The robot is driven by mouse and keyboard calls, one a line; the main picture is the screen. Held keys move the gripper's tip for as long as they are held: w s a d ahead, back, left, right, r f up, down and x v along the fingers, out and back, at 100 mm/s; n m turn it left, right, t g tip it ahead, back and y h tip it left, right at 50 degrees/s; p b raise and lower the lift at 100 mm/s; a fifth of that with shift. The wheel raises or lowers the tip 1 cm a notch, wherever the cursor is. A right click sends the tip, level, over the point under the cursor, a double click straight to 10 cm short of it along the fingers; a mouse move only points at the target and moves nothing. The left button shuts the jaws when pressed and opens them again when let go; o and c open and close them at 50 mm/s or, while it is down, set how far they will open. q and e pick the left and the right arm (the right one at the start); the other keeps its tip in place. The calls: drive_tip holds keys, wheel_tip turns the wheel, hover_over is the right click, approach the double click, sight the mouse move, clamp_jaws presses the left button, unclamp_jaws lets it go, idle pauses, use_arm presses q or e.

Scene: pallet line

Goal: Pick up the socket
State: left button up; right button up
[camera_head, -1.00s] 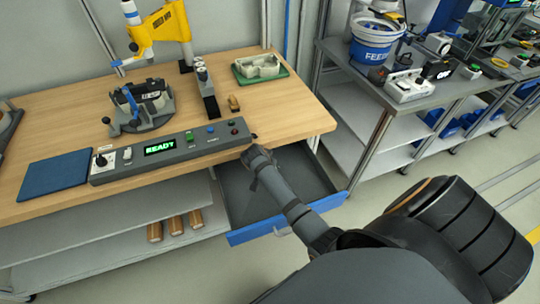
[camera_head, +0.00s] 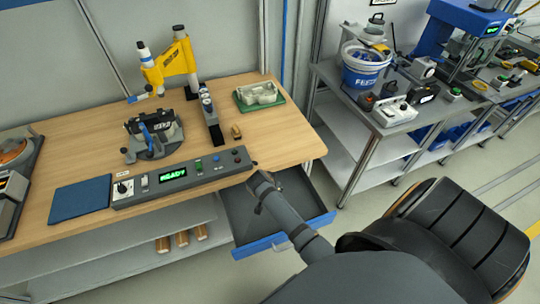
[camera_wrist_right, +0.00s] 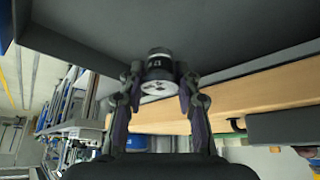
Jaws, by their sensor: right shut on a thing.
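The socket (camera_wrist_right: 158,72) is a short dark cylinder with a silver band and a pale end face, seen in the right wrist view. My right gripper (camera_wrist_right: 160,88) is shut on it, one finger on each side. In the head view my right gripper (camera_head: 262,184) is over the open drawer (camera_head: 312,226), near its left side, and the socket cannot be made out there. The wrist view shows the socket in front of the grey drawer surface; whether it touches that surface I cannot tell. My left gripper is not in view.
The drawer hangs under a wooden workbench (camera_head: 85,150). A control panel (camera_head: 215,166) reading READY lies along the bench's front edge, close to my right gripper. A green tray (camera_head: 262,107) and a yellow press (camera_head: 170,62) stand farther back. A metal shelf table (camera_head: 350,112) stands to the right.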

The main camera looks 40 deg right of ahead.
use_arm(q)
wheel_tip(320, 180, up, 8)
drive_tip(key=p, duration=0.6)
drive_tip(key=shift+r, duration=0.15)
use_arm(e)
drive_tip(key=s+a+r, duration=0.2)
drive_tip(key=s+r, duration=0.1)
drive_tip(key=s, duration=0.5)
drive_tip(key=shift+s+r, duration=0.2)
drive_tip(key=shift+r, duration=0.1)
drive_tip(key=shift+a, duration=0.1)
